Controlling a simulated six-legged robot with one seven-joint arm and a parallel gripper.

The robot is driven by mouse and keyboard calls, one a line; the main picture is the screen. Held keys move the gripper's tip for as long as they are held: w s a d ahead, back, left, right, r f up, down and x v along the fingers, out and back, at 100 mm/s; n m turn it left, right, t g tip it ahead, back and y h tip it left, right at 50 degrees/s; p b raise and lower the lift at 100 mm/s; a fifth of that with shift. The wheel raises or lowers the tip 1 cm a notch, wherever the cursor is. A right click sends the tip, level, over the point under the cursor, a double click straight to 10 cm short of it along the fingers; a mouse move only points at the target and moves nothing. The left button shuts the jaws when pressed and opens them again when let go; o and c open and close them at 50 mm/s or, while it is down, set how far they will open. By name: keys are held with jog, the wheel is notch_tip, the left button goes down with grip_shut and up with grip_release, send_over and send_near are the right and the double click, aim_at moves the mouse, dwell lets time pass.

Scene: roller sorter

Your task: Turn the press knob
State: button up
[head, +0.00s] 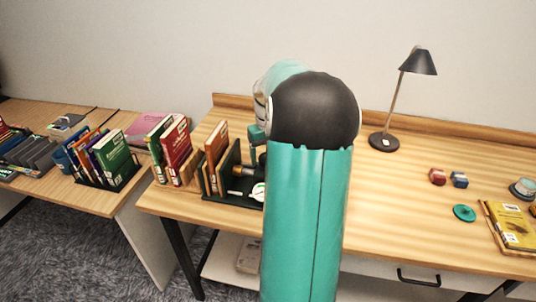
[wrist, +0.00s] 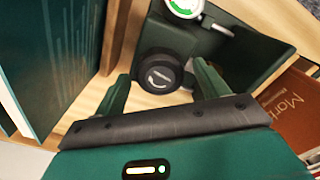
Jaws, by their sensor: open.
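The press knob (wrist: 157,74) is a dark round knob with a pale curved mark on its face, in the middle of the wrist view. It sits on a dark green press (wrist: 250,52) with a white round gauge (wrist: 184,5) and a metal lever. My gripper (wrist: 162,84) is open, with one finger left and one right of the knob in the picture; I cannot tell whether either touches it.
Books (head: 177,150) stand close beside the press; a teal book (wrist: 50,60) and a brown-red book (wrist: 295,110) flank it in the wrist view.

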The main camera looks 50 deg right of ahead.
notch_tip(320, 180, up, 14)
jog(key=shift+f, duration=0.15)
dwell(0.7)
